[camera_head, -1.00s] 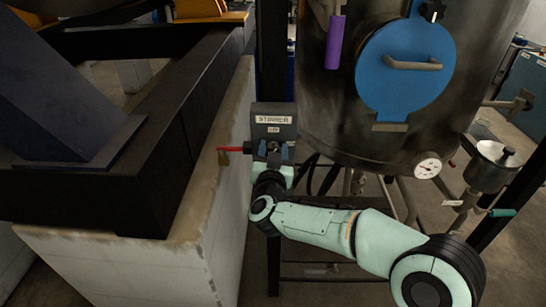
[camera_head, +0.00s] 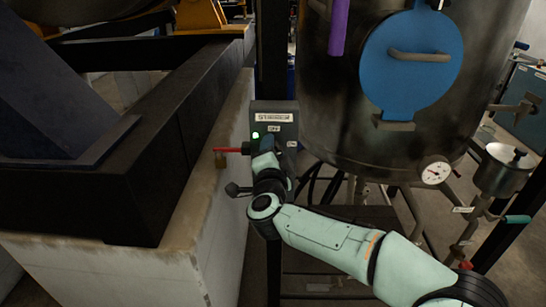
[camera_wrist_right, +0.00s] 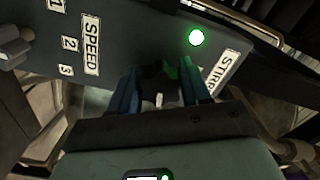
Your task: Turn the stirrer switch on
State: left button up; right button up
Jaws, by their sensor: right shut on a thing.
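The grey stirrer switch box (camera_head: 284,107) stands at the end of the pale wall, left of the big tank. Its label reads STIRRER, with a small OFF plate below. A green lamp (camera_head: 255,135) on it is lit, and it also glows in the right wrist view (camera_wrist_right: 196,37). My right gripper (camera_head: 266,148) is at the box front and covers most of the switch. In the right wrist view its blue fingers (camera_wrist_right: 160,88) are shut around the dark switch knob (camera_wrist_right: 157,71), which is partly hidden. My left gripper is not in view.
A red lever (camera_head: 230,150) with a brass padlock (camera_head: 221,161) sticks out left of the box. The steel tank (camera_head: 340,120) with a blue hatch (camera_head: 410,75) stands close on the right. The right wrist view shows a SPEED plate (camera_wrist_right: 91,45) with numbers.

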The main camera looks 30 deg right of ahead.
jog(key=shift+a+f+m+b, duration=0.15)
jog(key=shift+f+m+b, duration=0.15)
jog(key=shift+m+b, duration=0.55)
jog(key=shift+m, duration=0.45)
jog(key=o, duration=1.1)
jog(key=shift+r, duration=0.1)
jog(key=shift+c, duration=0.2)
jog(key=shift+r, duration=0.1)
jog(key=v, duration=1.3)
jog(key=shift+s, duration=0.2)
